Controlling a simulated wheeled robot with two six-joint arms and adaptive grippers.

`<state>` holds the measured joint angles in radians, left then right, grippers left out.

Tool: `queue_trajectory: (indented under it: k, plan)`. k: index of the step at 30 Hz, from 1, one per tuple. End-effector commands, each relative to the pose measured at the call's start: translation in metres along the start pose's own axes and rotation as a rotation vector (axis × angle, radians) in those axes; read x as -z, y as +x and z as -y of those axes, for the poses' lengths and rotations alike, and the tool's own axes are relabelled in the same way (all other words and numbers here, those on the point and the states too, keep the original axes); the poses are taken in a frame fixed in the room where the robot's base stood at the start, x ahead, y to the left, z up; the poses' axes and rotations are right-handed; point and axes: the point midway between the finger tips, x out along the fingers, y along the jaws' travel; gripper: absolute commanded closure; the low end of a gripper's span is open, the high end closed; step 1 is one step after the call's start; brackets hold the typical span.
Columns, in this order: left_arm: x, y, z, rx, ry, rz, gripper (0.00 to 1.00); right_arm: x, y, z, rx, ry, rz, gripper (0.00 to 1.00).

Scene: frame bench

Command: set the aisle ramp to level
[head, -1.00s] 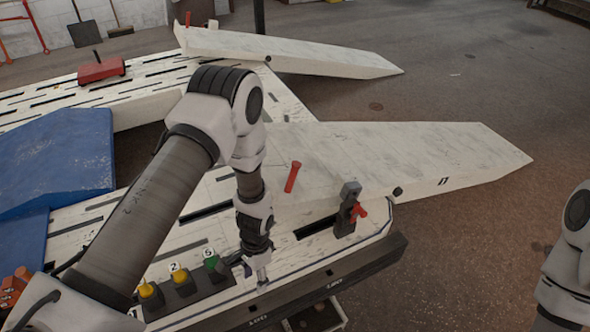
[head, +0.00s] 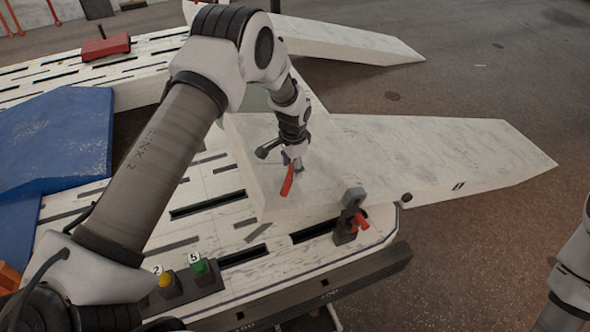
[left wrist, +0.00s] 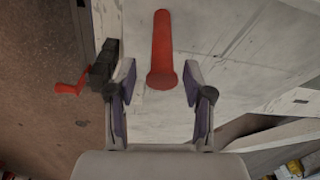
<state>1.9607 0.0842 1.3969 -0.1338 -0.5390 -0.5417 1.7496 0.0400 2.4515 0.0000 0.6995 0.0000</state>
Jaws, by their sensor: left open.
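A pale, scuffed ramp (head: 430,150) extends to the right from a slotted white platform (head: 215,190) in the head view. A red handle (head: 287,180) stands on the ramp's platform end. My left gripper (head: 291,163) is open, pointing down at the handle. In the left wrist view, the red handle (left wrist: 162,48) lies ahead of the gap between the two open fingers (left wrist: 158,80), with no clear contact. Which ramp is the aisle ramp, I cannot tell. Only part of my right arm shows at the right edge; its gripper is out of view.
A grey post with a red lever (head: 352,217) stands at the platform's front corner. Yellow and green numbered buttons (head: 180,278) sit at the front left. Open floor lies right.

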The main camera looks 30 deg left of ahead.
Motion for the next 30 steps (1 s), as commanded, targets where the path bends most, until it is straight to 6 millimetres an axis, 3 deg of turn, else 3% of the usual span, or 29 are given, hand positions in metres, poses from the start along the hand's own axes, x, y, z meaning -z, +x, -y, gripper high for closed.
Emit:
queue_trajectory:
  k: [6, 15, 19, 20, 26, 30]
  plan:
    - [0.000, 0.038, 0.000, 0.000, 0.000, 0.001, 0.48, 0.001, -0.002, 0.000, 0.000, 0.000, -0.002, 0.60]
    - [0.000, 0.044, 0.000, 0.000, 0.000, -0.001, 0.48, 0.001, -0.002, 0.000, 0.000, 0.000, -0.002, 0.60]
    - [0.000, 0.044, 0.000, 0.000, 0.000, 0.000, 0.94, 0.001, -0.002, 0.000, 0.000, 0.000, -0.002, 0.60]
    - [0.000, 0.044, 0.000, 0.000, 0.000, 0.000, 1.00, 0.001, -0.002, 0.000, 0.000, 0.000, -0.002, 0.60]
    - [-0.001, 0.047, 0.000, -0.001, -0.001, -0.004, 1.00, 0.001, 0.000, 0.000, 0.000, 0.000, -0.002, 0.60]
    - [-0.009, 0.070, -0.001, -0.014, -0.003, -0.038, 1.00, 0.001, 0.015, 0.000, 0.000, 0.000, -0.003, 0.60]
